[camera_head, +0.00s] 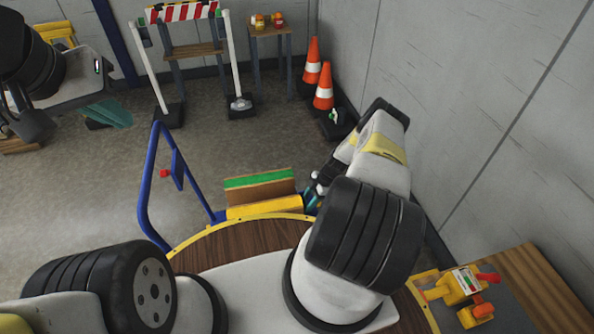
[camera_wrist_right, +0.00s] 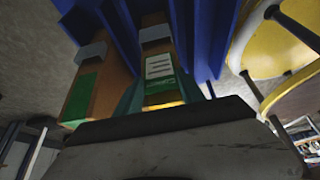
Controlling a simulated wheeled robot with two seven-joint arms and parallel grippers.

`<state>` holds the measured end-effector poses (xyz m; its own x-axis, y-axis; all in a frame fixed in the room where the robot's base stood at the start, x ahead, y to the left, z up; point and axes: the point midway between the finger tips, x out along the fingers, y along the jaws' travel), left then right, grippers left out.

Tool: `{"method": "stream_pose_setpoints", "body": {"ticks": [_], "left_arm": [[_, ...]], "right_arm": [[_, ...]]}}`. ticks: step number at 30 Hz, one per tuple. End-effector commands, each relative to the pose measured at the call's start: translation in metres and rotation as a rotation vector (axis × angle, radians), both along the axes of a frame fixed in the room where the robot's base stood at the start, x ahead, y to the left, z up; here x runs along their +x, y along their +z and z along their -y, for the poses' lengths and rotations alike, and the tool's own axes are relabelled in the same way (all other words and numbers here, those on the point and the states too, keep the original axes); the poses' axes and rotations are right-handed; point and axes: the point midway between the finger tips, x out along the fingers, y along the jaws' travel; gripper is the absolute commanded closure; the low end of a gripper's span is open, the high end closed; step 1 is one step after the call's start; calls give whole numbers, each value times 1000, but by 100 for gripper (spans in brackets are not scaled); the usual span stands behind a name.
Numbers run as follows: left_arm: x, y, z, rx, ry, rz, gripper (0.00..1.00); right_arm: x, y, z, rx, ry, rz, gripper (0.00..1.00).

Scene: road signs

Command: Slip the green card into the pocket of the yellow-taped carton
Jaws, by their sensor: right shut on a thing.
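The yellow-taped carton (camera_head: 263,208) stands just beyond the round table's far edge, in front of the green-taped carton (camera_head: 258,188). In the right wrist view, the green card (camera_wrist_right: 160,80), with a white printed panel, lies between the teal fingers of my right gripper (camera_wrist_right: 158,98), which is shut on it. The card is close over the face of the yellow-taped carton (camera_wrist_right: 156,18). A grey pocket (camera_wrist_right: 155,34) shows at the card's far end; I cannot tell whether the card enters it. My left gripper (camera_head: 108,113) is far away at upper left, its finger gap unclear.
A blue-framed cart (camera_head: 150,190) is beside the cartons. A striped barrier (camera_head: 180,12), orange cones (camera_head: 323,85) and a small stand (camera_head: 270,31) are at the back. A wooden table (camera_head: 535,290) is at lower right. The floor at left is open.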

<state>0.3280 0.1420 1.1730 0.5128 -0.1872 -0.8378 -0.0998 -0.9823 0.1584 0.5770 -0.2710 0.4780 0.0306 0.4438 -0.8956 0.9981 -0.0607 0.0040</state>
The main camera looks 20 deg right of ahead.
Motion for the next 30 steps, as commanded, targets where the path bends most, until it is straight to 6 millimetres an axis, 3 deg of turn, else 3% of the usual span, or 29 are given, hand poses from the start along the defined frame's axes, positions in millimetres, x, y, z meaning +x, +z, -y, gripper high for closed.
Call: {"method": "stream_pose_setpoints", "body": {"ticks": [7,30], "left_arm": [[0,0,0,0,0,0,100],[0,0,0,0,0,0,100]], "right_arm": [[0,-26,-1,0,0,-1,91],[0,-26,0,1,1,1,91]]}}
